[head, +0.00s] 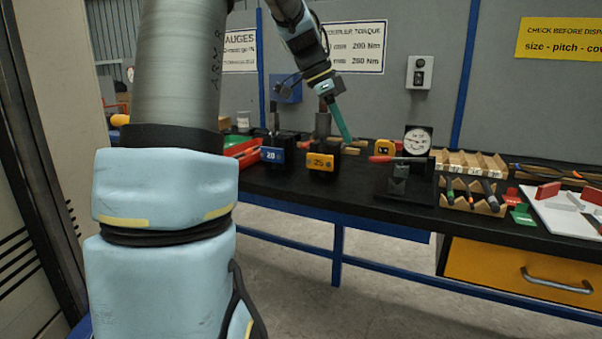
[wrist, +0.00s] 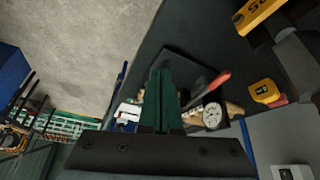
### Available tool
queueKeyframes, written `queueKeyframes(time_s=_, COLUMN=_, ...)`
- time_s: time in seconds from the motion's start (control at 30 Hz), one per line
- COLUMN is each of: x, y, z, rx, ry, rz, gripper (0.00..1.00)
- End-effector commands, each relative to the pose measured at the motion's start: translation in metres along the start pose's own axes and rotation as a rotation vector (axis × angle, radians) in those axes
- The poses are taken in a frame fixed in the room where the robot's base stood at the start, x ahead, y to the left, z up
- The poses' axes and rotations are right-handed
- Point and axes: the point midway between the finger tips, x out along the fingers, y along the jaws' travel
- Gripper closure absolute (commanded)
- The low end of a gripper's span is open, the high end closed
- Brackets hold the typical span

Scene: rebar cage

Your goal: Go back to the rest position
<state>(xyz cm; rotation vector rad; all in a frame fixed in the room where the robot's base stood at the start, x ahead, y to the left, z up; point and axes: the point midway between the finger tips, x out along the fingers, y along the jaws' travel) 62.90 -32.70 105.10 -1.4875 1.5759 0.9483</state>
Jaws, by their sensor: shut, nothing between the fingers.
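My gripper (head: 346,138) shows in the head view as narrow green fingers pointing down over the back of the black bench (head: 290,185). It is beside the block marked 25 (head: 320,162). In the wrist view the green fingers (wrist: 159,75) lie together, shut, with nothing between them. I cannot tell from the head view whether the fingertips touch anything behind the block.
The block marked 20 (head: 273,155), a dial gauge (head: 417,140), a red-handled fixture (head: 398,180) and a wooden rack (head: 470,163) stand on the bench. A white tray (head: 555,212) is at right. A grey wall panel (head: 420,40) stands behind. Floor (head: 300,255) in front is clear.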

Motion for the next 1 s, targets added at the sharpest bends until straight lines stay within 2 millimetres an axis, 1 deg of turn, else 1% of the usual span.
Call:
queueKeyframes(time_s=0.17, x=0.009, y=0.019, z=0.036, rx=-0.275, ry=-0.093, rz=-0.045, gripper=1.0)
queueKeyframes(time_s=0.27, x=0.016, y=0.038, z=0.067, rx=-0.491, ry=-0.156, rz=-0.098, gripper=1.0)
queueKeyframes(time_s=0.3, x=0.018, y=0.049, z=0.081, rx=-0.59, ry=-0.182, rz=-0.126, gripper=1.0)
queueKeyframes(time_s=0.37, x=0.022, y=0.066, z=0.102, rx=-0.742, ry=-0.216, rz=-0.176, gripper=1.0)
queueKeyframes(time_s=0.4, x=0.024, y=0.079, z=0.116, rx=-0.84, ry=-0.234, rz=-0.211, gripper=1.0)
queueKeyframes(time_s=0.47, x=0.026, y=0.097, z=0.135, rx=-0.978, ry=-0.252, rz=-0.265, gripper=1.0)
queueKeyframes(time_s=0.5, x=0.027, y=0.11, z=0.147, rx=-1.063, ry=-0.259, rz=-0.297, gripper=1.0)
queueKeyframes(time_s=0.6, x=0.03, y=0.138, z=0.168, rx=-1.237, ry=-0.26, rz=-0.37, gripper=1.0)
queueKeyframes(time_s=0.7, x=0.033, y=0.159, z=0.181, rx=-1.357, ry=-0.251, rz=-0.418, gripper=1.0)
queueKeyframes(time_s=0.8, x=0.035, y=0.171, z=0.189, rx=-1.425, ry=-0.241, rz=-0.446, gripper=1.0)
queueKeyframes(time_s=0.9, x=0.037, y=0.175, z=0.192, rx=-1.453, ry=-0.236, rz=-0.456, gripper=1.0)
queueKeyframes(time_s=1.0, x=0.037, y=0.175, z=0.192, rx=-1.456, ry=-0.235, rz=-0.457, gripper=1.0)
